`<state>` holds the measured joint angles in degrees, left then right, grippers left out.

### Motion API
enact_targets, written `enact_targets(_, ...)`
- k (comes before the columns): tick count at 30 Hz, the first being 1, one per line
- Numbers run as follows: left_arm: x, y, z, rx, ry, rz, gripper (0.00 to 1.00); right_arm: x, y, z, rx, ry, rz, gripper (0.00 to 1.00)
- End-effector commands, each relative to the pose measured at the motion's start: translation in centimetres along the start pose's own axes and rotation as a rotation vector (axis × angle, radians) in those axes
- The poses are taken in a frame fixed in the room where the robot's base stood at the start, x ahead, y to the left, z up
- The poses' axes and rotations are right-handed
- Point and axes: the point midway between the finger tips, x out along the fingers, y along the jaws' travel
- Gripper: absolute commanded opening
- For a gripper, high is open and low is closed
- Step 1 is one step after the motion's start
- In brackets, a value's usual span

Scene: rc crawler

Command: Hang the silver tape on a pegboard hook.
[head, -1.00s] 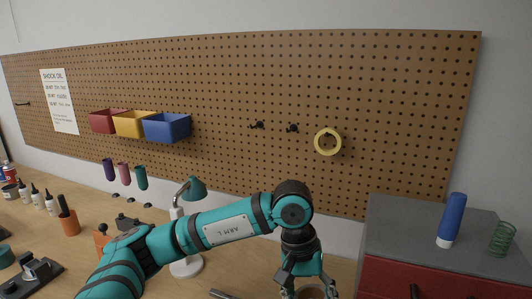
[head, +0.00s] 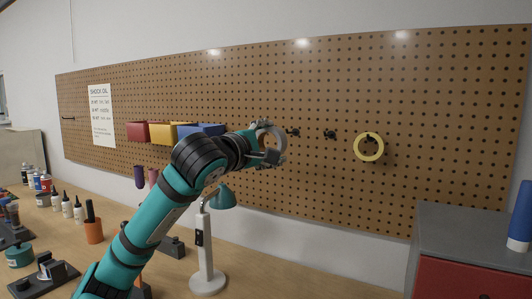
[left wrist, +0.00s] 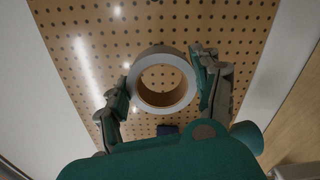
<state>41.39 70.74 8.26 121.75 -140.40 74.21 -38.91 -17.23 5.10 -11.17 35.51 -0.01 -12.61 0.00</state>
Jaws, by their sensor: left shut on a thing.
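The silver tape (head: 280,136) is a grey ring held up in front of the pegboard (head: 420,90). My left gripper (head: 268,147) is shut on it. In the left wrist view the tape (left wrist: 164,99) sits between the two fingers of my left gripper (left wrist: 163,88), its hole facing the camera and the board behind it. Two dark hooks, a left one (head: 294,132) and a right one (head: 330,135), are bare, just right of the tape in the head view. The gap between tape and board is hard to judge. My right gripper is not in view.
A yellow tape (head: 360,157) hangs right of the bare hooks. Red (head: 138,132), yellow (head: 162,133) and blue (head: 198,132) bins are on the board, partly behind my arm. A desk lamp (head: 208,282) stands below. A grey-topped red cabinet (head: 450,275) is at the right.

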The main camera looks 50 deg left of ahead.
Motion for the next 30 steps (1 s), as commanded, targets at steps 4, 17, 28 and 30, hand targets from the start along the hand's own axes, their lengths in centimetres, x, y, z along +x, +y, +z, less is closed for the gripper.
enact_targets(4, -0.3, 0.9, -0.5, 0.0, 0.009, 0.021, 0.33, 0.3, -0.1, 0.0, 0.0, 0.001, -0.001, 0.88)
enact_targets(17, -0.5, 0.7, -0.5, 0.0, 0.004, 0.024, 0.33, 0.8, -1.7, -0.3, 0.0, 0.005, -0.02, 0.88)
enact_targets(28, 1.9, 1.1, -0.3, -0.003, 0.003, 0.022, 0.33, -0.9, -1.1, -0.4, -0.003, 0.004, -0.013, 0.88)
enact_targets(30, 2.4, 1.0, -0.3, -0.003, 0.003, 0.021, 0.33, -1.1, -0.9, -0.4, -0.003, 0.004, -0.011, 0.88)
